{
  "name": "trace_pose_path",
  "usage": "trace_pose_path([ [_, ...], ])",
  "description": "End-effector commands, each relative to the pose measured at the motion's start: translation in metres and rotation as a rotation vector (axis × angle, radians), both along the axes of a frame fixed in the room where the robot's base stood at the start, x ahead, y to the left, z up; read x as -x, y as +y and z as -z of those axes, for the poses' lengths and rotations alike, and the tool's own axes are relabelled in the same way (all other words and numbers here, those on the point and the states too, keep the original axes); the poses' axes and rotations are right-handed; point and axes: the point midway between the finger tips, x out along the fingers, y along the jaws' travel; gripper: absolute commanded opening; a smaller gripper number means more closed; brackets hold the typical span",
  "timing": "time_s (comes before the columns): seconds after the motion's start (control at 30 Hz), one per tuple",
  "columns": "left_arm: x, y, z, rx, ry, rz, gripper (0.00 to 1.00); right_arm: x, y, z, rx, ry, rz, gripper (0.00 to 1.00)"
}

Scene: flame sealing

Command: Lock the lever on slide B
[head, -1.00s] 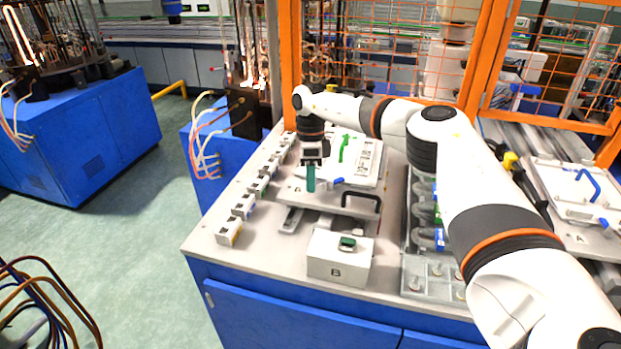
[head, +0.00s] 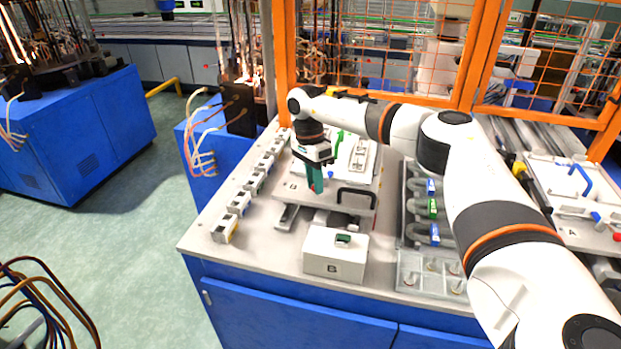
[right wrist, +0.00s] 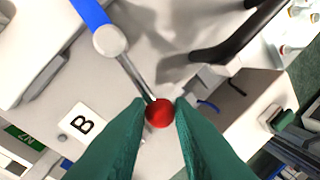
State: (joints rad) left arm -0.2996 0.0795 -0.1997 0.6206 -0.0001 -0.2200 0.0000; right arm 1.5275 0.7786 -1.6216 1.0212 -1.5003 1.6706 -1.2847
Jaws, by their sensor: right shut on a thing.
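Slide B (head: 330,203) is a light plate with a black handle (head: 357,193) at its front. In the right wrist view, its lever has a metal rod (right wrist: 136,76), a white round pivot (right wrist: 109,40), a blue end (right wrist: 90,12) and a red knob (right wrist: 159,113). My right gripper (head: 315,188) points down at the slide's front left. In the wrist view, its green fingers (right wrist: 159,118) are shut on the red knob, one on each side. In the head view, the gripper hides most of the lever. My left gripper is not in view.
A white box marked B (head: 335,255) stands in front of the slide. A row of small white blocks (head: 240,203) lines the table's left edge. Grey curved parts (head: 422,207) stand to the right. Slide A (head: 560,207) is at the far right, before an orange fence (head: 470,55).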

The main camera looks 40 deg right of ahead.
Motion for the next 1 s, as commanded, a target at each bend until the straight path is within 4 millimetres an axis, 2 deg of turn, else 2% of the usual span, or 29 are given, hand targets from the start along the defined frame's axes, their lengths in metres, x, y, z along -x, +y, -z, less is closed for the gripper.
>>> trace_pose_path([
  [0.4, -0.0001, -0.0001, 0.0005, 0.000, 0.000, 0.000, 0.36, 0.0084, -0.0061, 0.0006, 0.000, 0.003, -0.160, 0.00],
  [0.87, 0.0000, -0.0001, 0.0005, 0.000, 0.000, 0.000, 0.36, 0.0090, -0.0069, 0.0003, 0.001, 0.003, -0.174, 0.00],
  [0.9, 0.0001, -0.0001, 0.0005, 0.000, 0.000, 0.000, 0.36, 0.0090, -0.0069, 0.0003, 0.001, 0.003, -0.174, 0.22],
  [1.0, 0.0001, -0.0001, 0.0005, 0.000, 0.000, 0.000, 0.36, 0.0089, -0.0067, 0.0002, 0.002, 0.002, -0.174, 0.39],
])
